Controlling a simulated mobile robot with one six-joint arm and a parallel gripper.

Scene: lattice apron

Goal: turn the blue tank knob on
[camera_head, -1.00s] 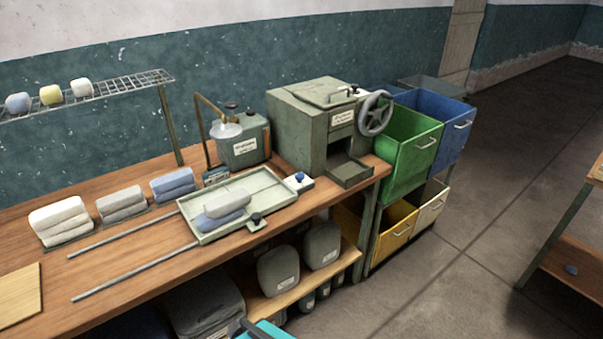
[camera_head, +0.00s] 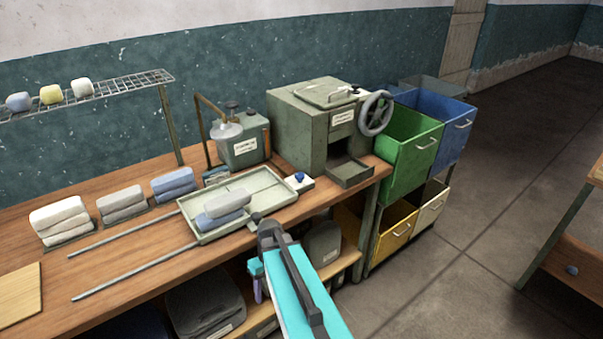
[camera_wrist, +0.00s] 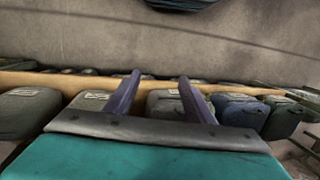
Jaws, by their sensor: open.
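A small blue knob (camera_head: 299,177) stands on a white block at the right end of the grey-green tray, on the bench. A grey-green tank (camera_head: 243,147) with a label and dark knobs on top stands behind it, against the wall. I cannot tell whether the blue knob is connected to this tank. My gripper (camera_head: 258,296) hangs in front of the bench edge, low and left of the blue knob, clear of it. In the wrist view my gripper (camera_wrist: 160,76) has two purple fingers spread apart with nothing between them. The blue knob is not visible there.
A tray (camera_head: 268,177) holding folded cloths lies on the bench, with a dark knob at its front edge. A grey-green press (camera_head: 310,135) with a handwheel stands to the right. Canisters (camera_head: 323,243) fill the shelf below. Green and blue bins (camera_head: 410,165) stand at right.

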